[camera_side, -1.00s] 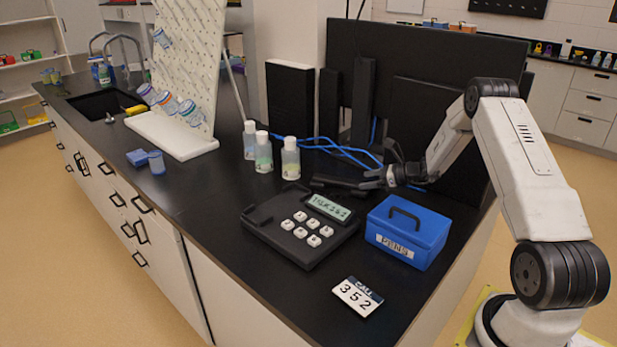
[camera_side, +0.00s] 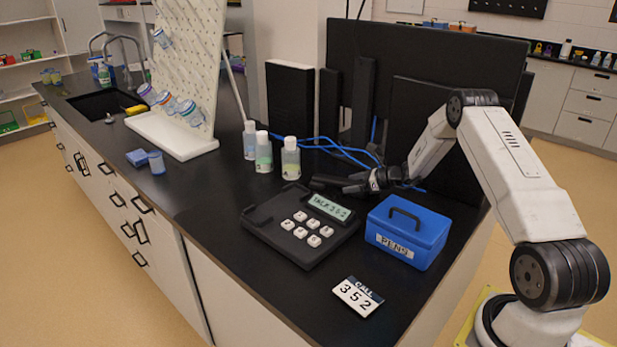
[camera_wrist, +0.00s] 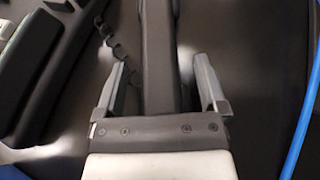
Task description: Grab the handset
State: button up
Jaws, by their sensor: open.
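The black handset (camera_side: 326,182) lies on the black bench behind the keypad phone base (camera_side: 272,241). In the wrist view the handset (camera_wrist: 159,45) runs lengthwise between the two fingers of my gripper (camera_wrist: 161,75), with a gap on each side. My gripper (camera_side: 358,184) is open and low over the bench at the handset's right end in the side view. A coiled cord (camera_wrist: 115,45) lies to the handset's left in the wrist view. The handset's near end is hidden by my gripper.
A blue box (camera_side: 407,232) labelled PENS stands just in front of my gripper. Several bottles (camera_side: 264,155) stand behind the phone base. A blue cable (camera_side: 345,152) runs behind the gripper. A card (camera_side: 357,297) reading CALL 352 lies near the front edge.

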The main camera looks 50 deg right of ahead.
jog(key=shift+c, duration=0.2)
grip_shut()
jog(key=shift+r, duration=0.2)
jog(key=shift+r, duration=1.45)
jog(key=s+a+r, duration=0.6)
jog(key=s+r, duration=0.3)
jog(key=s, duration=0.3)
jog(key=shift+s+r, duration=0.35)
